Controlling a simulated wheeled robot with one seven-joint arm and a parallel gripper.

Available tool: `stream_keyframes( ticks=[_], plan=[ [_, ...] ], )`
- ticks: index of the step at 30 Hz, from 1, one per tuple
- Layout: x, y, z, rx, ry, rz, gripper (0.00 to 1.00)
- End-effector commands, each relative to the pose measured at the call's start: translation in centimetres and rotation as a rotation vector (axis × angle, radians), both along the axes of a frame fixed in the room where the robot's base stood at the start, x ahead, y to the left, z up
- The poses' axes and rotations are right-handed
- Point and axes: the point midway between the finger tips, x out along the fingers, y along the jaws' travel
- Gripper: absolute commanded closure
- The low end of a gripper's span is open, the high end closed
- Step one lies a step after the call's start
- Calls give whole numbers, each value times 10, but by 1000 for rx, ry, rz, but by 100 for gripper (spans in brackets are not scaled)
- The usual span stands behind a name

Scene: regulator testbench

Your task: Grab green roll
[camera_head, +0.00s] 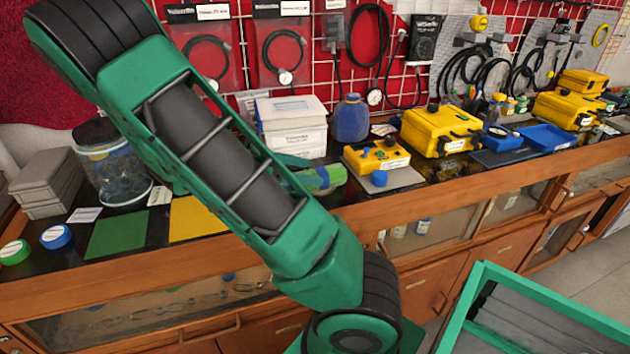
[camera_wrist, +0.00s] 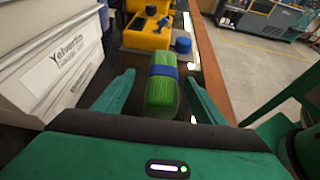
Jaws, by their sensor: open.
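A green roll with a blue band (camera_wrist: 162,97) lies on the dark bench top in the wrist view. It also shows in the head view (camera_head: 324,178), partly hidden behind my arm. My gripper (camera_wrist: 159,77) is open, with one finger on each side of the roll and a visible gap on both sides. The roll's near end is close to the gripper's palm; whether it touches is unclear. At the far left of the head view are a round green-topped item (camera_head: 14,252) and a blue one (camera_head: 56,237).
A white labelled box stack (camera_head: 292,128) stands left of the roll, close to my gripper in the wrist view (camera_wrist: 50,60). A yellow device (camera_head: 376,156) with a blue knob (camera_wrist: 183,45) sits just beyond the roll. The bench's wooden edge (camera_wrist: 212,75) runs along the right.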

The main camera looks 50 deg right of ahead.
Motion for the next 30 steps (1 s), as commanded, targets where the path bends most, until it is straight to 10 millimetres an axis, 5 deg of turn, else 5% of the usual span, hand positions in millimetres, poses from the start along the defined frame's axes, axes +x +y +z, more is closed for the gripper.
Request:
stream_keyframes(
  ticks=[9,18,25,30],
  plan=[
    [-22,-33,-13,0,2,-2,36],
    [-24,-37,-15,0,0,-1,36],
    [-24,-37,-15,0,0,-1,84],
    [-24,-37,-14,0,0,-1,84]
  ],
)
